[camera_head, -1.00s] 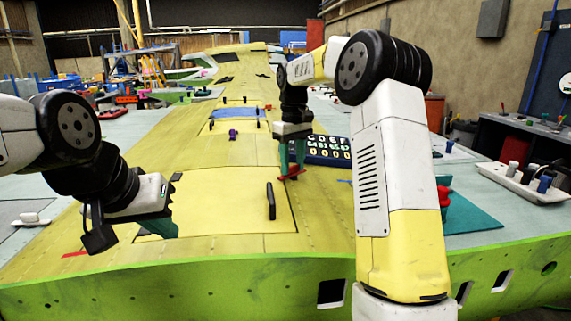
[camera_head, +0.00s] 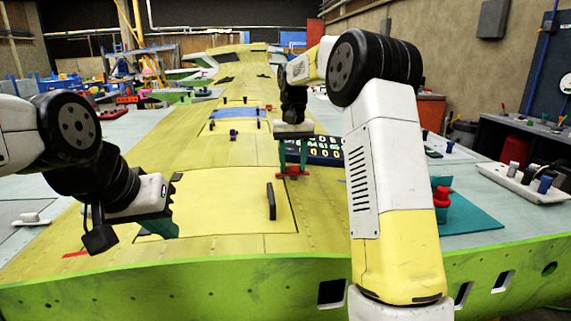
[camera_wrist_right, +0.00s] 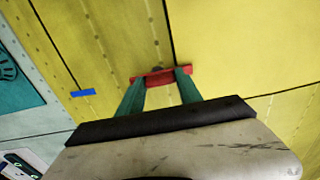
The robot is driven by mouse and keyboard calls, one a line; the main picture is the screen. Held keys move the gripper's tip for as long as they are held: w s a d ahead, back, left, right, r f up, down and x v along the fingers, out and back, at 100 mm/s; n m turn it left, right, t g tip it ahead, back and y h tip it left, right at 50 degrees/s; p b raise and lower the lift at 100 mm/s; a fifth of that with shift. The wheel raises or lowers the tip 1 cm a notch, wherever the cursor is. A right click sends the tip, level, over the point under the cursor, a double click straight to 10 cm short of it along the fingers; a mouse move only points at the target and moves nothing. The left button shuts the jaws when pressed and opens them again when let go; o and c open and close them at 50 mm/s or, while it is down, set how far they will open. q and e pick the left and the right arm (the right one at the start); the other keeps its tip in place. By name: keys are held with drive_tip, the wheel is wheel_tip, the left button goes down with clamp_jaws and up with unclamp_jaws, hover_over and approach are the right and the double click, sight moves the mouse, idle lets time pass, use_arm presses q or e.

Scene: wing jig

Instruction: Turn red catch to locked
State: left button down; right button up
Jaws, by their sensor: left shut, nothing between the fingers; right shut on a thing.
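The red catch (camera_head: 292,173) is a small flat bar on the yellow wing skin, near the right edge of the pale yellow panel. It lies nearly level across the head view. It also shows in the right wrist view (camera_wrist_right: 160,77). My right gripper (camera_head: 293,168) points down with its green fingers shut on the red catch, one finger toward each end of the bar. Its pivot is mostly hidden. My left gripper (camera_head: 160,228) is shut and empty above the lower left of the panel.
A black handle (camera_head: 271,201) stands on the pale yellow panel (camera_head: 220,200). A dark board with white characters (camera_head: 326,151) lies behind my right arm.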

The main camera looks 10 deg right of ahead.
sight(293, 166)
drive_tip(key=shift+r, duration=0.1)
drive_tip(key=o, duration=1.4)
wheel_tip(293, 166, up, 7)
drive_tip(key=shift+r, duration=0.35)
